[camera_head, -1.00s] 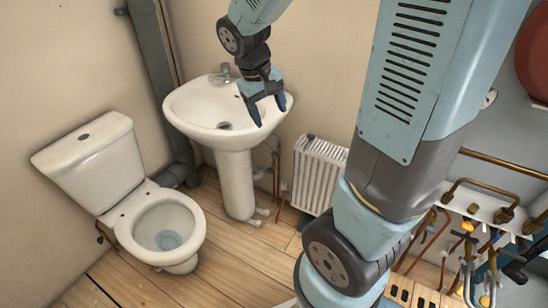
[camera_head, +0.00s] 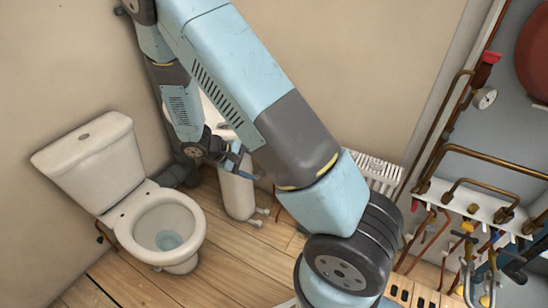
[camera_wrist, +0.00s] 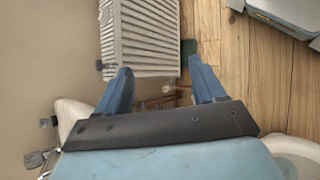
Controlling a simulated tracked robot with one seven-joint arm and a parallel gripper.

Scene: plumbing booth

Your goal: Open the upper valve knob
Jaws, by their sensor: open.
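My gripper (camera_wrist: 160,76) is open and empty, its two blue fingers spread wide in the wrist view. In the head view my gripper (camera_head: 236,162) hangs in front of the sink. A dark knob (camera_wrist: 100,65) is at one corner of the white ribbed radiator (camera_wrist: 140,35), apart from the left finger. Small valve fittings on copper pipes (camera_wrist: 166,97) show between and beyond the fingers. In the head view my arm hides much of the radiator (camera_head: 380,172) and its knob. A red valve handle (camera_head: 487,61) sits high on the right-hand pipework; which knob is the upper one is not clear.
A toilet (camera_head: 150,215) stands at the left. The sink pedestal (camera_head: 236,195) is behind my gripper, its basin mostly hidden by my arm. A manifold (camera_head: 470,203) with pipes and a gauge (camera_head: 484,97) fills the right side. Wooden floor (camera_head: 200,270) lies open in front.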

